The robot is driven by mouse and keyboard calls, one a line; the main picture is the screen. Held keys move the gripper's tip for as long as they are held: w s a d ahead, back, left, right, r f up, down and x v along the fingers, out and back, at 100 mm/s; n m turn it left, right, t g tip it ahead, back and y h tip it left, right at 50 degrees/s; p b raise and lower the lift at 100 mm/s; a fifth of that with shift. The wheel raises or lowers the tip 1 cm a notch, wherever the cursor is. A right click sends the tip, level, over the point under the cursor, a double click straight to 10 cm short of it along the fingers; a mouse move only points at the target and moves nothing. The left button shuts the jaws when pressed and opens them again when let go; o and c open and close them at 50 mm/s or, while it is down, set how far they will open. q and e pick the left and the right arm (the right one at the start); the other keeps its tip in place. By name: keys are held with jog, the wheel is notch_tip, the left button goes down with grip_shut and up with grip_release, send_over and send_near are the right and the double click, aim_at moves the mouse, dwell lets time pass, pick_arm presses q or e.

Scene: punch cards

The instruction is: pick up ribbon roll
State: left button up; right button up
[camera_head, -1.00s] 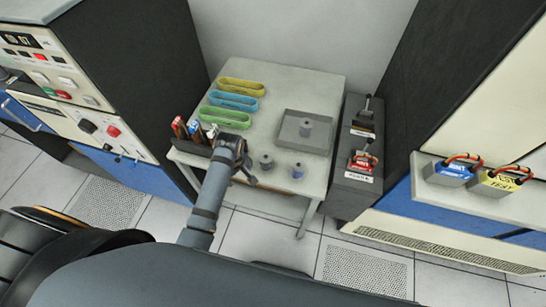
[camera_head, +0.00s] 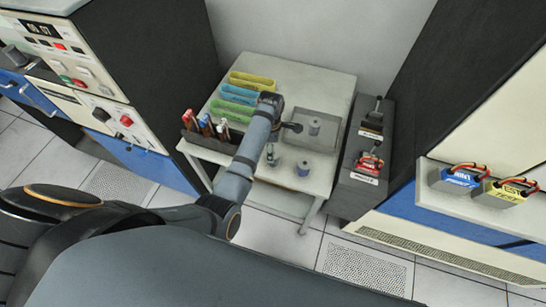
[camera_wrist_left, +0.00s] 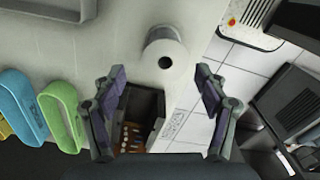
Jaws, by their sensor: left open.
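My left gripper (camera_wrist_left: 160,75) is open and empty in the left wrist view, its two fingers spread apart. A grey ribbon roll (camera_wrist_left: 167,56) stands on the table just ahead of the gap between the fingertips, nearer the right finger. In the head view my left arm reaches over the table and its wrist hides part of the front. My right gripper is not in view.
Yellow (camera_head: 252,82), blue (camera_head: 238,95) and green (camera_head: 232,109) bins line the table's left side. A dark pen holder (camera_head: 190,138) stands at the front left corner. A dark cabinet (camera_head: 366,150) borders the table's right side.

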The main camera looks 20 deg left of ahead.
pick_arm(q)
jog(key=f, duration=0.3)
jog(key=d+f+p, duration=0.1)
jog(key=shift+s+f, duration=0.25)
jog(key=shift+f, duration=0.45)
jog(key=c, duration=1.3)
